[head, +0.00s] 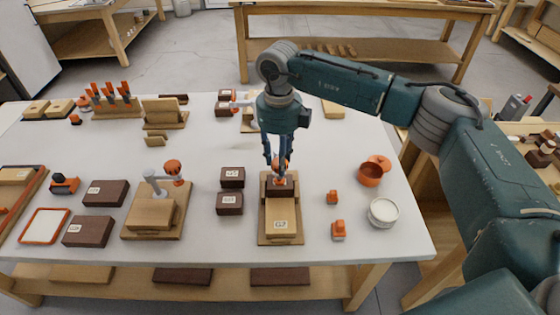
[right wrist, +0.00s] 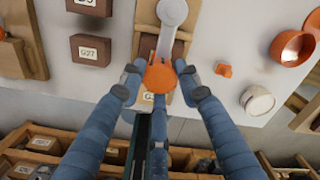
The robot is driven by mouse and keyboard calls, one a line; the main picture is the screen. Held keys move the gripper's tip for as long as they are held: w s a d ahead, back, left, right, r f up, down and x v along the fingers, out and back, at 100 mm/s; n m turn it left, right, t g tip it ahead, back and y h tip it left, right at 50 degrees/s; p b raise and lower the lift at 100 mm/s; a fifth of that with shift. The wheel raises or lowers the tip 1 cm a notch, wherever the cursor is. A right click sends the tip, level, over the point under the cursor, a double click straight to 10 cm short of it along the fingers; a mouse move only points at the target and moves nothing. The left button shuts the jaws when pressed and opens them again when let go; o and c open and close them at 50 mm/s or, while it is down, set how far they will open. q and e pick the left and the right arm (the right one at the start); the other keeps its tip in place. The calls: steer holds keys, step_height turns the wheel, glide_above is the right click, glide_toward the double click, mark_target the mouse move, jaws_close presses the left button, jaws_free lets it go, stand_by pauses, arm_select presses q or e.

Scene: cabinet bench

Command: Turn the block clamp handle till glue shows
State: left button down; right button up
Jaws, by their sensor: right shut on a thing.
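The block clamp has a wooden base board (head: 280,240) on the bench, with a dark block (head: 280,188) and a light wood block (head: 281,207) on it. Its handle has a grey crank arm (right wrist: 173,12) and an orange knob (right wrist: 159,76). My right gripper (head: 278,160) comes down from above, and its blue fingers close around the orange knob in the right wrist view. In the head view the fingers partly hide the knob and crank. Any glue at the joint is too small to tell. My left gripper is in neither view.
A second clamp (head: 130,228) with an orange knob stands to the left. Dark labelled blocks (head: 230,204) lie between the two. To the right are an orange pot (head: 369,176), a white-filled bowl (head: 383,213) and small orange items (head: 338,231). The bench's front strip is clear.

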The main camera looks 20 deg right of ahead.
steer(key=shift+w+r+m+b, duration=0.15)
steer(key=shift+m+b, duration=0.05)
steer(key=shift+m, duration=0.35)
steer(key=shift+w+r+m+b, duration=0.15)
steer(key=shift+m, duration=0.4)
steer(key=o, duration=1.1)
steer(key=shift+o, duration=0.3)
steer(key=shift+a+f, duration=0.1)
steer(key=shift+f, duration=0.1)
step_height(320, 180, up, 12)
